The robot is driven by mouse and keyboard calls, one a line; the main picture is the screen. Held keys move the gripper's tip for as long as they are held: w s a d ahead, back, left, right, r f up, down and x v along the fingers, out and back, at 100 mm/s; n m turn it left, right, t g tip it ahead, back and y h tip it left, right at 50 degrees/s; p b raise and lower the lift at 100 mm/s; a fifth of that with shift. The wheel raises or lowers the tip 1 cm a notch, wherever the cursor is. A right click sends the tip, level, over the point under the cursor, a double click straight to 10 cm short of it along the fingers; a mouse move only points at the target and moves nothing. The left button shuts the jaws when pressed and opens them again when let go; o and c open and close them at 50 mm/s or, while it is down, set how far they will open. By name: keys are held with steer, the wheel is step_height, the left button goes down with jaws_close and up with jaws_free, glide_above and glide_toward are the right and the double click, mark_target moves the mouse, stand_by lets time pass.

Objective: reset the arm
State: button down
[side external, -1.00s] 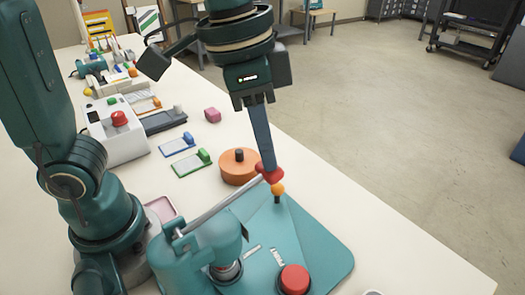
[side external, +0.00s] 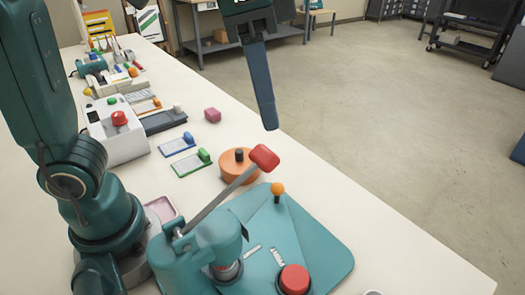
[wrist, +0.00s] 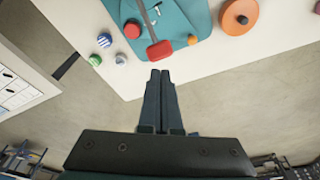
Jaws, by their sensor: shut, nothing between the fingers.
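My gripper (side external: 271,127) is shut and empty, raised in the air above the table's right edge in the side view. In the wrist view my gripper (wrist: 160,72) shows its two fingers together, with nothing between them. The teal press (side external: 205,250) stands on a teal base plate (side external: 325,245). Its metal lever with a red handle (side external: 264,157) slants upward, below and apart from my fingertips. The red handle also shows in the wrist view (wrist: 159,50), just past the fingertips in the picture.
An orange round container (side external: 236,172) with a dark knob stands behind the lever. An orange-topped peg (side external: 277,189) and a red button (side external: 294,279) are on the base plate. A white box with a red button (side external: 118,135) stands farther left. Open floor (side external: 400,120) lies right of the table.

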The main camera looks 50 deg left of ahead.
steer(key=shift+a+r, duration=0.15)
steer(key=shift+a, duration=0.05)
steer(key=s+a+f+n+t+y, duration=0.1)
steer(key=s+a+f+n+t, duration=0.2)
steer(key=a+f+n, duration=0.3)
steer(key=s+a+f, duration=0.1)
steer(key=a+f, duration=0.2)
steer(key=f, duration=0.1)
steer(key=shift+s+a+f+t, duration=0.15)
steer(key=shift+s+a+t, duration=0.1)
steer(key=shift+s+t, duration=0.1)
stand_by(1.4)
